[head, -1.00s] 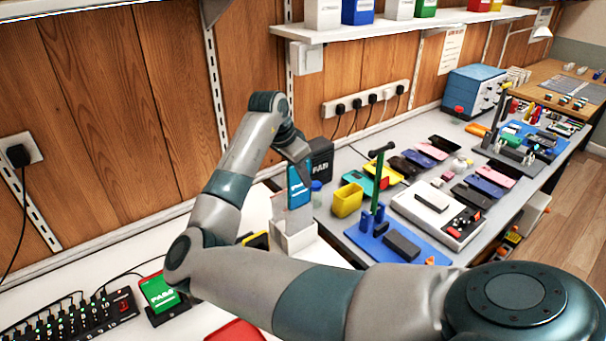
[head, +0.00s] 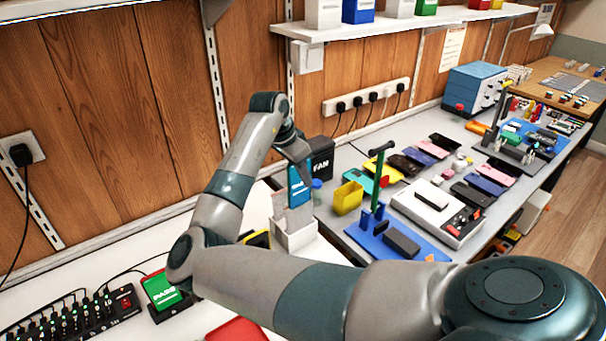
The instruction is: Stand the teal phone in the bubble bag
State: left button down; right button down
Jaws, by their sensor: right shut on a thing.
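My right gripper (head: 297,157) points down over the white holder (head: 295,239) and is shut on the teal phone (head: 300,183). The phone is upright with a blue lit face toward me. A pale, see-through bubble bag (head: 292,218) stands in the white holder, directly below the phone. The phone's lower end is at or behind the bag's top; I cannot tell how deep it sits inside. The fingertips are small and partly hidden by the wrist. My left gripper is out of view.
A black box (head: 321,158) stands close behind the phone. A yellow cup (head: 348,198) and a blue base with a green post (head: 384,238) are to the right. Several phones lie farther right. A green-screened device (head: 161,291) sits at lower left.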

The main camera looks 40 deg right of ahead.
aim_at(306, 201)
jog(key=shift+f, duration=0.15)
dwell(0.5)
jog(key=shift+f, duration=0.35)
jog(key=shift+f, duration=0.15)
jog(key=shift+f, duration=0.4)
dwell(0.4)
jog(key=shift+f+b, duration=0.35)
jog(key=shift+f, duration=1.45)
jog(key=shift+f, duration=0.55)
jog(key=c, duration=1.8)
grip_release()
jog(key=shift+o, duration=0.2)
